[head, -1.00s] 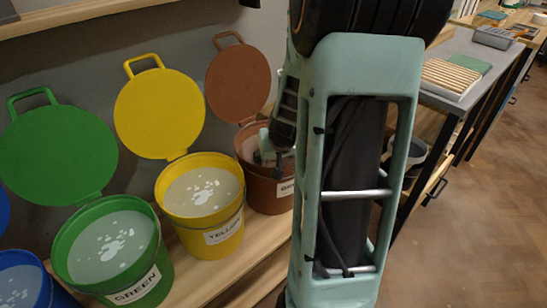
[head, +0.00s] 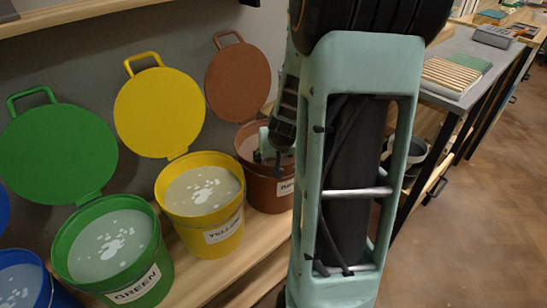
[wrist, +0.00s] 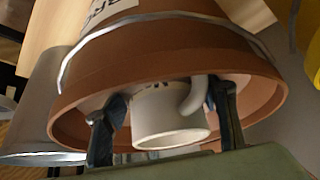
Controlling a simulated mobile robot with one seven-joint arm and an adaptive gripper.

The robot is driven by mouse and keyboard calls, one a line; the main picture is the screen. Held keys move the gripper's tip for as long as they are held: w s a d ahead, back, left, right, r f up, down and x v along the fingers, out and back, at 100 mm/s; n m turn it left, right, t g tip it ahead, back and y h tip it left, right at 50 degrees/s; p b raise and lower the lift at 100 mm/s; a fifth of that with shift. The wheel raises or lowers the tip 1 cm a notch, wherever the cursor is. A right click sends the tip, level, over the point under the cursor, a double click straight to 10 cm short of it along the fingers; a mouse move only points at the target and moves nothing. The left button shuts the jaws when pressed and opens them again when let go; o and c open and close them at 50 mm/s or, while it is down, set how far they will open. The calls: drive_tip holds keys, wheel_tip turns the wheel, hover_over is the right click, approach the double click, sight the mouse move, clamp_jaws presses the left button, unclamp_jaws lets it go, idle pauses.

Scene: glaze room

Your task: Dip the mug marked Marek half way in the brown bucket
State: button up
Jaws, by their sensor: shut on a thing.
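The brown bucket (head: 263,193) stands on the shelf at the right end of the bucket row, its round lid tilted up behind it. In the wrist view the bucket (wrist: 165,50) appears upside down. My gripper (wrist: 168,118) is shut on a white mug (wrist: 172,124) with a curved handle, held at the bucket's mouth. Dark marks show on the mug, but I cannot read a name. The mug's open end points the same way as the bucket's rim. Its lower part is hard to make out, so I cannot tell how deep it sits in the glaze.
The yellow bucket (head: 207,236) and green bucket (head: 118,275) stand open to the left, with part of a blue bucket (head: 22,285) at the edge. Their raised lids lean behind them. A grey table (head: 455,95) with a slatted rack (head: 452,75) stands to the right.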

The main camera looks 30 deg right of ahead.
wheel_tip(320, 180, up, 7)
drive_tip(key=p, duration=0.5)
drive_tip(key=shift+r, duration=0.2)
drive_tip(key=shift+p, duration=0.3)
idle(2.3)
wheel_tip(320, 180, up, 6)
drive_tip(key=p, duration=0.4)
drive_tip(key=shift+f, duration=0.2)
